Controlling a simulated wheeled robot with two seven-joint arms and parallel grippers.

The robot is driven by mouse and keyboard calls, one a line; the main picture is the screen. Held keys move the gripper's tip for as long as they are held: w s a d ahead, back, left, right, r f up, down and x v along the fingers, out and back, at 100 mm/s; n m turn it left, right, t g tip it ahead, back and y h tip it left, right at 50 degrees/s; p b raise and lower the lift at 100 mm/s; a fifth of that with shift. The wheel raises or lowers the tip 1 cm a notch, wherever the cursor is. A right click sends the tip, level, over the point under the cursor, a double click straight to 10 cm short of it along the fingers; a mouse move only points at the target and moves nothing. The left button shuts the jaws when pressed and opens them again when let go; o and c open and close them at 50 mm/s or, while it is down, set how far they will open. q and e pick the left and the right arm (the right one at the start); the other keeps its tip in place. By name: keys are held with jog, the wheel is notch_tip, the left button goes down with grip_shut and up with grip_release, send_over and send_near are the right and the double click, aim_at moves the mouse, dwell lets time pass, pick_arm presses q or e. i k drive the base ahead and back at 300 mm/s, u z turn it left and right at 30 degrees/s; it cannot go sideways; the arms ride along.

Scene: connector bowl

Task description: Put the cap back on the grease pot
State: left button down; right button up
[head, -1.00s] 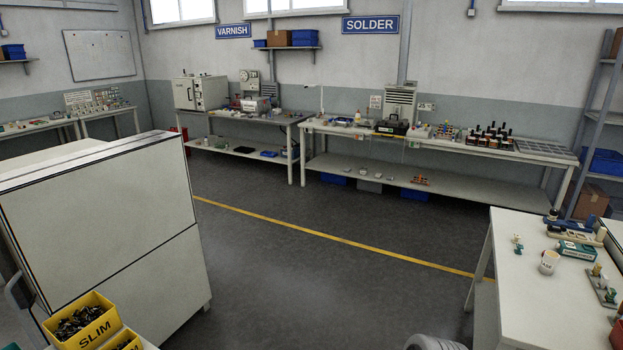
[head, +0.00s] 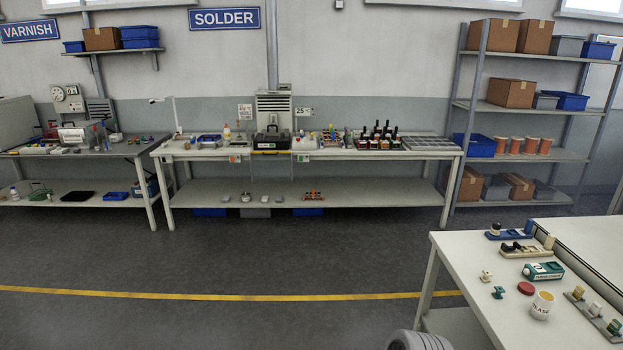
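A small white pot (head: 542,306) with dark lettering that ends in "EASE" stands upright on the white table at the lower right in the head view. Its top looks open, with a pale yellowish inside. A flat red disc (head: 525,288), which looks like the cap, lies on the table just behind and to the left of the pot, apart from it. Neither of my grippers is in view.
The white table (head: 470,258) also holds a green-and-white box (head: 543,271), small green and cream connectors (head: 498,292), tape-dispenser-like tools (head: 525,248) and a grey connector strip (head: 592,315). Open dark floor (head: 250,325) lies before the solder bench (head: 300,154) and shelf rack.

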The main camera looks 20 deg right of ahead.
aim_at(544, 301)
jog(key=z, duration=1)
jog(key=i, duration=1.55)
jog(key=z, duration=0.8)
